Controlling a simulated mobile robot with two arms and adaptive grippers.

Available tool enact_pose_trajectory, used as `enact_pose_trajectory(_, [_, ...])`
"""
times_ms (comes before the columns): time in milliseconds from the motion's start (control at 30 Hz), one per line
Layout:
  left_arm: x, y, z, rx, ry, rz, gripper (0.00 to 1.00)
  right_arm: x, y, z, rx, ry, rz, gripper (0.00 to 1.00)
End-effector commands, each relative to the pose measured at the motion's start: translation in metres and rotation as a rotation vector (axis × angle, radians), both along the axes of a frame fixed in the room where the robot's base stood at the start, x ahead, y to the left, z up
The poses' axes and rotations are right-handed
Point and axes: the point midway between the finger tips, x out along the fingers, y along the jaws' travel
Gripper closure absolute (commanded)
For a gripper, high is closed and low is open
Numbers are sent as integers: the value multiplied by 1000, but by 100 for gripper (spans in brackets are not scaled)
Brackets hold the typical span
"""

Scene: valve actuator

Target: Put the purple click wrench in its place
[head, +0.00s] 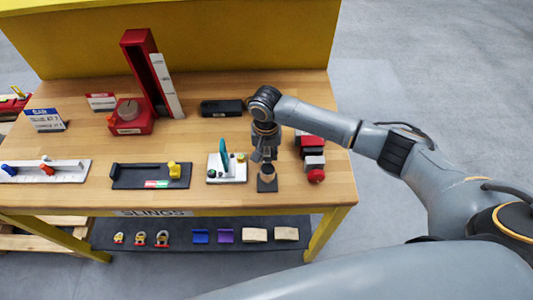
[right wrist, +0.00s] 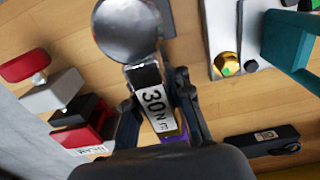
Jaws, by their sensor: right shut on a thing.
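My right gripper (head: 264,156) points down over the front right of the workbench. In the right wrist view its fingers (right wrist: 158,118) are shut on a dark tool with a white "30 Nm" label (right wrist: 154,108). A bit of purple (right wrist: 174,136) shows between the fingers, so this seems to be the purple click wrench. A shiny round silver part (right wrist: 128,28) shows beyond the label. My left gripper is not in view.
A white plate with a teal part (head: 226,172) stands close left of the gripper. A row of red, grey and black blocks (head: 313,160) is close right. A black case (head: 222,107) lies behind. A lower shelf holds blue and purple pieces (head: 226,236).

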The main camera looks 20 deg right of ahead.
Motion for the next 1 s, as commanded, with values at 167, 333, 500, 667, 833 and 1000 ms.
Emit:
enact_pose_trajectory(167, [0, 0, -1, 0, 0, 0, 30, 1, 1, -1, 2, -4, 1, 100])
enact_pose_trajectory(333, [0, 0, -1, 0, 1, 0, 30, 1, 1, -1, 1, -3, 1, 100])
enact_pose_trajectory(500, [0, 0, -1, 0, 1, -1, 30, 1, 0, -1, 1, -2, 1, 100])
enact_pose_trajectory(667, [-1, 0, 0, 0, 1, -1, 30, 1, 0, -1, 1, -2, 1, 100])
enact_pose_trajectory(833, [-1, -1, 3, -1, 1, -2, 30, 1, 1, 0, 1, -2, 1, 100])
enact_pose_trajectory(1000, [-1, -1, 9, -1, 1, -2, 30, 0, 1, 0, 1, -2, 0, 100])
